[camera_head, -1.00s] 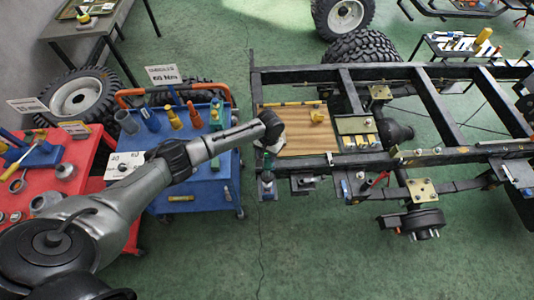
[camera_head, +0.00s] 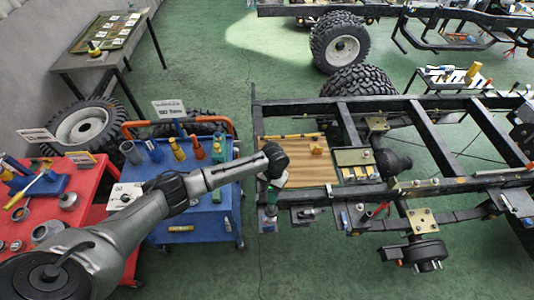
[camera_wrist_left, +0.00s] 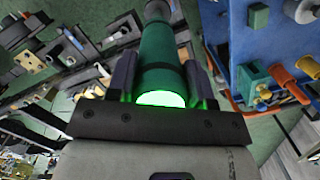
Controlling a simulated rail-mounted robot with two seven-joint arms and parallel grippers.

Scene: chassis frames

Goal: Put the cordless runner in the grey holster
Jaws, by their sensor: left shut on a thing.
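My left gripper (camera_head: 271,187) is over the left end of the chassis frame, near the edge of the wooden board. In the left wrist view its two dark fingers (camera_wrist_left: 161,78) are shut on a green cylindrical tool, the cordless runner (camera_wrist_left: 158,48), with a glowing green end toward the camera. In the head view my arm partly hides the runner. A grey open-topped cup that looks like the grey holster (camera_head: 131,152) stands at the back left of the blue cart, well left of the gripper. A grey ring-shaped opening (camera_wrist_left: 303,10) shows on the blue cart in the wrist view. My right gripper is out of view.
The blue cart (camera_head: 205,220) carries several coloured bottles and tools and has an orange handle (camera_head: 150,125). A red cart (camera_head: 75,215) stands left of it. The black chassis frame (camera_head: 400,185) fills the right. Green floor lies between cart and chassis.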

